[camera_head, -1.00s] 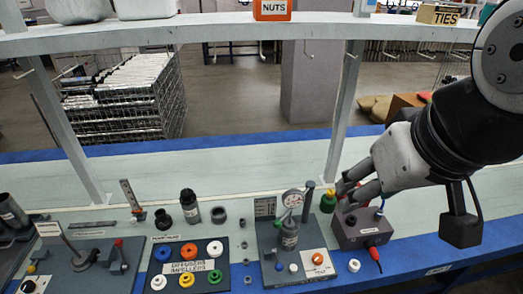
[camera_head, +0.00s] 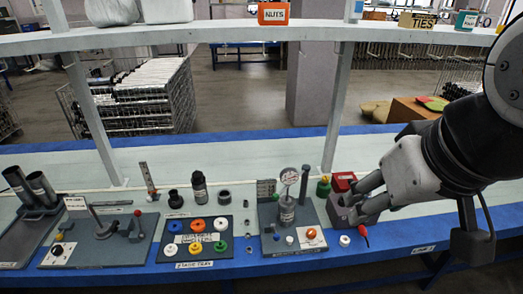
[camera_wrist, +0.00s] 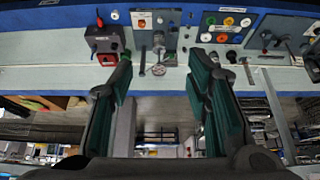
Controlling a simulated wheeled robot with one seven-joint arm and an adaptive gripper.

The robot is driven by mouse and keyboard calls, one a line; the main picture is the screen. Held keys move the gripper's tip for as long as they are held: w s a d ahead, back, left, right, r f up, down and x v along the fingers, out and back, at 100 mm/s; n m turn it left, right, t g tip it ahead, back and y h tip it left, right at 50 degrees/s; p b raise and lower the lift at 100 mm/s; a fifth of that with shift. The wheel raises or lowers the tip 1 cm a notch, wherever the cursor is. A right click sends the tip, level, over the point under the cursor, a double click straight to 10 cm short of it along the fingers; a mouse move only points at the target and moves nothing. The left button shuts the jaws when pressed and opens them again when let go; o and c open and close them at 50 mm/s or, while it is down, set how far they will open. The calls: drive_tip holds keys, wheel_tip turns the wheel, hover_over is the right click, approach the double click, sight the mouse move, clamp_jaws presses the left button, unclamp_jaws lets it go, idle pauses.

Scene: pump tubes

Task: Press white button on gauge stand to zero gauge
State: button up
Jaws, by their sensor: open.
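The gauge stand (camera_head: 268,246) is a grey plate with a post carrying a round white-faced gauge (camera_head: 290,175). A small white button (camera_head: 289,240) shows on the front of its plate, left of an orange knob (camera_head: 311,233) on a white label. My gripper (camera_head: 360,197) is open, right of the stand and over a dark grey box (camera_head: 343,211), apart from the button. In the wrist view, the gauge stand (camera_wrist: 170,45) is beyond and between my open fingers (camera_wrist: 160,62), with the gauge (camera_wrist: 158,70) nearest. The gauge reading is too small to tell.
A loose white knob (camera_head: 345,240) lies right of the stand. A tray of coloured rings (camera_head: 222,226) is to the left. A shelf is above.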

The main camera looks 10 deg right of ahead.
drive_tip(key=c, duration=0.4)
drive_tip(key=shift+g+y, duration=0.3)
drive_tip(key=shift+g, duration=0.4)
drive_tip(key=w+f+b, duration=0.2)
drive_tip(key=w+f, duration=0.1)
drive_tip(key=w, duration=0.1)
drive_tip(key=w+f+b, duration=0.2)
drive_tip(key=w+b, duration=0.1)
drive_tip(key=w, duration=0.1)
drive_tip(key=w+f+b, duration=0.2)
drive_tip(key=w+f, duration=0.1)
drive_tip(key=w, duration=0.1)
drive_tip(key=shift+w+a+f+b, duration=0.15)
drive_tip(key=shift+w+f+b, duration=0.05)
drive_tip(key=shift+f+b, duration=0.2)
clamp_jaws()
drive_tip(key=w+f+g+b, duration=0.2)
drive_tip(key=w+f+b, duration=0.8)
drive_tip(key=f, duration=0.8)
drive_tip(key=w+f+g+b, duration=0.2)
drive_tip(key=w+f+b, duration=0.9)
drive_tip(key=w+f, duration=0.5)
wheel_tip(320, 180, down, 2)
drive_tip(key=shift+w, duration=0.4)
drive_tip(key=shift+a, duration=0.1)
